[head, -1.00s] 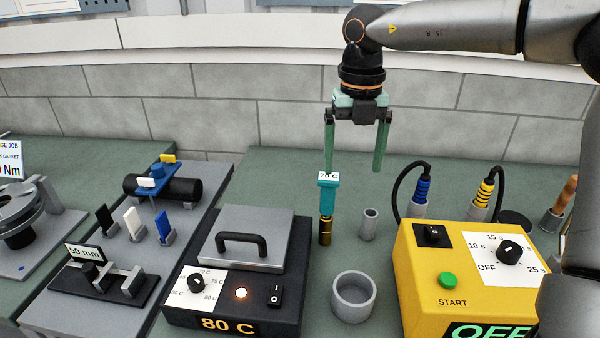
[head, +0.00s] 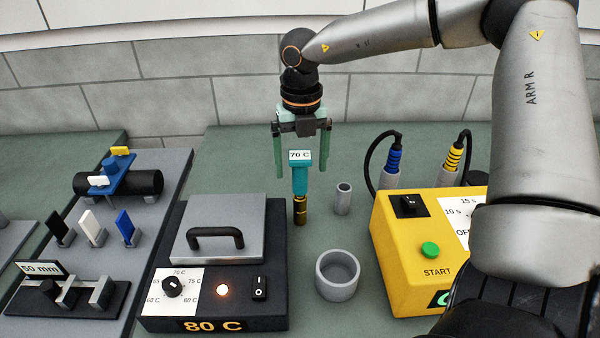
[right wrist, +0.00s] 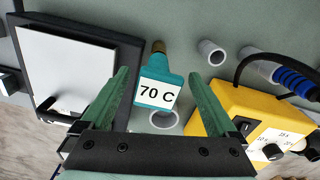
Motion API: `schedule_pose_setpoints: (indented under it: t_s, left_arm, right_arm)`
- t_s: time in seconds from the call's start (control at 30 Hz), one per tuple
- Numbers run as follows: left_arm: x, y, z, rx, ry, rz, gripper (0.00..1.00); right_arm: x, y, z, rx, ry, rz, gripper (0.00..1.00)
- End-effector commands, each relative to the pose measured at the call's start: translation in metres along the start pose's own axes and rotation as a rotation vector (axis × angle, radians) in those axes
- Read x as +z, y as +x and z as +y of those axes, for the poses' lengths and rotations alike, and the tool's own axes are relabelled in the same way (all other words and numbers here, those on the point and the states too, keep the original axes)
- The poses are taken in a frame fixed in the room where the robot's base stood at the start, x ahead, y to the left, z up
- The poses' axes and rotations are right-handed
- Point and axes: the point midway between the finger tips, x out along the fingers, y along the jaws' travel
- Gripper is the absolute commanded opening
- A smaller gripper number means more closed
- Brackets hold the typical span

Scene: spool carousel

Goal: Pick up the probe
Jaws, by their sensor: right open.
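The probe (head: 300,181) stands upright on the green bench, with a teal handle, a white "70 C" label on top and a dark brass-coloured lower end. My right gripper (head: 300,172) is open and points down, one finger on each side of the probe's upper part in the head view. In the right wrist view the probe (right wrist: 157,82) shows between the two open fingers (right wrist: 158,75), with visible gaps on both sides. Nothing is held. My left gripper is not in view.
A heater box (head: 215,316) reading "80 C" stands left of the probe. A small grey tube (head: 343,200) and a grey cup (head: 337,287) stand to its right. A yellow timer box (head: 398,260) with cabled plugs stands further right.

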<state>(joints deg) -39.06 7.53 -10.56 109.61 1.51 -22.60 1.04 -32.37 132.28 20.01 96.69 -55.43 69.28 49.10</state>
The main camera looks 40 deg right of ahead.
Motion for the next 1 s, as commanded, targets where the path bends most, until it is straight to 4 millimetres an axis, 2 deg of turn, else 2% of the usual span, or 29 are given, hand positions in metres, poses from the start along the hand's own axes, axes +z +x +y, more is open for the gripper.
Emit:
schedule_pose_setpoints:
  t_s: [0.23,0.53,1.0]
  left_arm:
    - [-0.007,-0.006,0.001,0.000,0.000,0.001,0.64]
    - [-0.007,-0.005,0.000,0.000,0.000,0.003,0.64]
    - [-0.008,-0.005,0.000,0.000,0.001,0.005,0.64]
  right_arm:
    - [-0.001,0.034,0.002,-0.001,-0.001,0.003,0.94]
    - [-0.001,0.039,0.002,0.000,-0.001,0.000,0.94]
    - [0.000,0.039,0.002,0.000,-0.001,0.000,0.41]
